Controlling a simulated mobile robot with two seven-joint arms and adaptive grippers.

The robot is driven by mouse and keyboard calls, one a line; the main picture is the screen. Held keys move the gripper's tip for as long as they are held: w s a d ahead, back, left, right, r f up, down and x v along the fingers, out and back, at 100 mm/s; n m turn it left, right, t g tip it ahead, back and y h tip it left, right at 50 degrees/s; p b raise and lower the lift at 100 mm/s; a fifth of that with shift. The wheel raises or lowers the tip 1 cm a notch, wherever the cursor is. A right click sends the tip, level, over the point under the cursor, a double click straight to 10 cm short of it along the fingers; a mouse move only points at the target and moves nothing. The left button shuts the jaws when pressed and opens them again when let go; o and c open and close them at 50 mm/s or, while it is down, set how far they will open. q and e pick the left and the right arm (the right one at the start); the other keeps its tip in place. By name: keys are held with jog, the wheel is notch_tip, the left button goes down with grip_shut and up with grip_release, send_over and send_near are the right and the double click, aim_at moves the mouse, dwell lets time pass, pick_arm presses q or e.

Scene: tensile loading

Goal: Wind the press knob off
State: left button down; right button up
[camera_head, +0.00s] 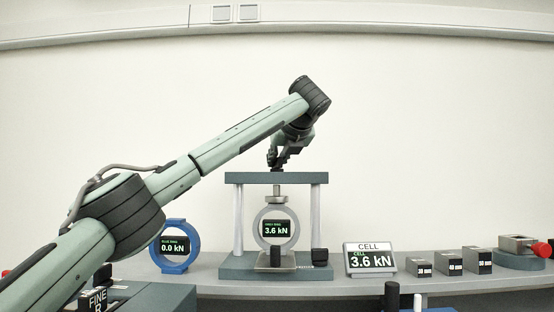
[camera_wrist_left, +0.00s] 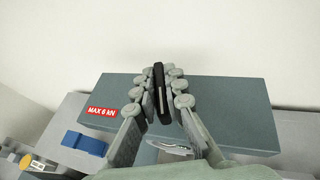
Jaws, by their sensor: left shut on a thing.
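The press (camera_head: 276,178) stands on the bench, with a dark crosshead on two light posts. A grey ring (camera_head: 259,228) reading 3.6 kN sits upright inside it, under the screw. My left gripper (camera_head: 277,160) is above the crosshead, pointing down. In the left wrist view the left gripper (camera_wrist_left: 158,88) is shut on the black press knob (camera_wrist_left: 158,100), a bar standing between its fingers. The knob is mostly hidden in the head view. The crosshead top (camera_wrist_left: 225,105) shows below with a red MAX 6 kN label (camera_wrist_left: 101,112). My right gripper is not in view.
A blue ring (camera_head: 178,268) reading 0.0 kN stands left of the press. A CELL display (camera_head: 370,260) reads 3.6 kN at right. Several grey blocks (camera_head: 448,264) and a vise-like fixture (camera_head: 519,259) are farther right.

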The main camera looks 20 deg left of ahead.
pick_arm(q)
jog(key=c, duration=1.6)
grip_release()
jog(key=v, duration=1.2)
jog(key=shift+f, duration=0.15)
